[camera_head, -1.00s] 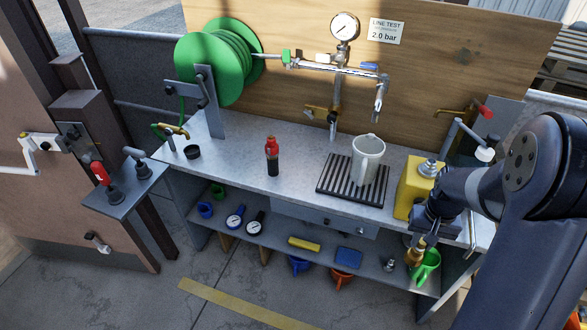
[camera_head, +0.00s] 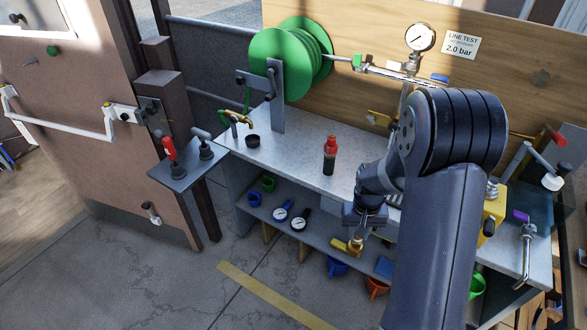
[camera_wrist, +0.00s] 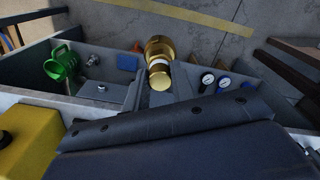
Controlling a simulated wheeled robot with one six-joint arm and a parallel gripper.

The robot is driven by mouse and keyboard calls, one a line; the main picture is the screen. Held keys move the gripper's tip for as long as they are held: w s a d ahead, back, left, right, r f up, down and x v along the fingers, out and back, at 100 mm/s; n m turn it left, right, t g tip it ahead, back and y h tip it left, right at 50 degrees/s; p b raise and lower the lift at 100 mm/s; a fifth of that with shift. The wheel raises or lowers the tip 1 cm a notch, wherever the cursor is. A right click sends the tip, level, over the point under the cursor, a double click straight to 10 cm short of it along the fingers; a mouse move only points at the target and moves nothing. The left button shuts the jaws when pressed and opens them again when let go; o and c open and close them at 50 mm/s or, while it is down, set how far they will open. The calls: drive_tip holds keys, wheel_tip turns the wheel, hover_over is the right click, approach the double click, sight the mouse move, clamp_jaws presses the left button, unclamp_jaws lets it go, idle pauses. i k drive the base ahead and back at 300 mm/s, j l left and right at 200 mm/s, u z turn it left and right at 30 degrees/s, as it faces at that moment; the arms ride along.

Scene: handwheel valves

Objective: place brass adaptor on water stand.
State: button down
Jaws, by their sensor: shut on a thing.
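The brass adaptor (camera_head: 357,243) is held at the end of my gripper (camera_head: 361,230), in front of the bench's lower shelf. In the wrist view the brass adaptor (camera_wrist: 158,48) shows as a stepped golden fitting, with open floor and the shelf behind it. My gripper is shut on it; the fingertips are small and partly hidden. No thing is labelled as the water stand, so I cannot tell which it is. A pipe rig with a pressure gauge (camera_head: 420,38) stands at the back board, its lower part hidden by my arm.
The steel bench top (camera_head: 300,150) holds a red and black bottle (camera_head: 330,155), a small black cup (camera_head: 252,140) and a green hose reel (camera_head: 290,60). The front floor is clear.

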sight(349, 170)
drive_tip(key=i+j+u, duration=0.15)
drive_tip(key=u, duration=0.3)
drive_tip(key=i+j+u, duration=0.1)
drive_tip(key=u, duration=0.3)
drive_tip(key=i+u, duration=0.3)
drive_tip(key=u, duration=0.15)
drive_tip(key=i+j+z, duration=0.1)
drive_tip(key=i+z, duration=0.15)
drive_tip(key=i, duration=0.15)
drive_tip(key=i+j+z, duration=0.2)
drive_tip(key=i, duration=0.15)
drive_tip(key=i+l+z, duration=0.1)
drive_tip(key=z, duration=0.35)
drive_tip(key=i+z, duration=0.3)
drive_tip(key=z, duration=0.2)
drive_tip(key=i+z, duration=0.2)
drive_tip(key=z, duration=0.25)
drive_tip(key=i+j+z, duration=0.2)
drive_tip(key=z, duration=0.3)
